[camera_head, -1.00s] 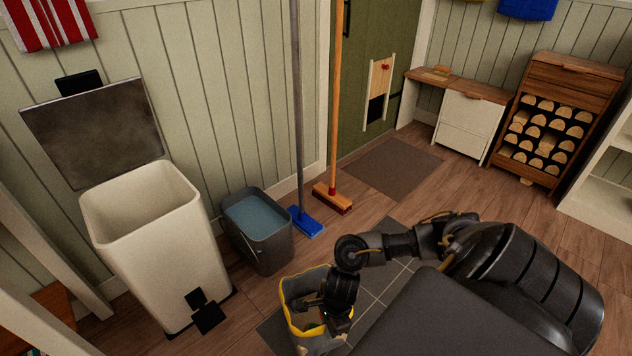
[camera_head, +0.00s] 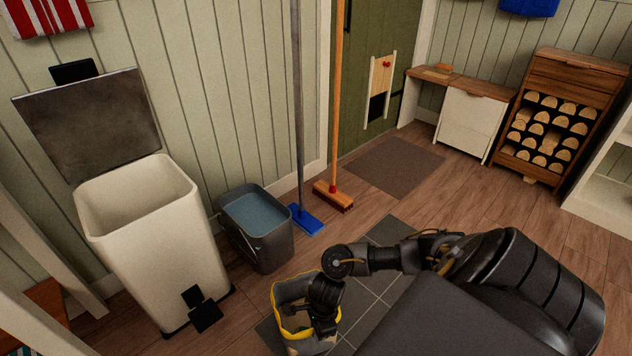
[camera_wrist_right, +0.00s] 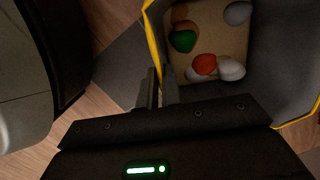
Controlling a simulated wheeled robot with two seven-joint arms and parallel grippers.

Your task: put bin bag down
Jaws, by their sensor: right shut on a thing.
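The bin bag (camera_head: 291,290) is a grey, open-topped bag with a yellow rim, low in the head view beside my right arm. My right gripper (camera_head: 324,318) is at its rim. In the right wrist view the gripper (camera_wrist_right: 160,88) is shut on the yellow-edged side of the bag (camera_wrist_right: 285,90). Several small white, red, green and brown items (camera_wrist_right: 205,64) lie inside on a tan bottom. The bag appears upright, over or on the dark grey tiles; I cannot tell whether it touches the floor. My left gripper is out of view.
A white bin (camera_head: 155,250) stands at left with its lid (camera_head: 90,122) raised. A grey bucket of water (camera_head: 262,245) stands beside it. A blue mop (camera_head: 307,220) and an orange broom (camera_head: 333,196) lean on the wall. Grey tiles (camera_head: 385,232) behind the bag are clear.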

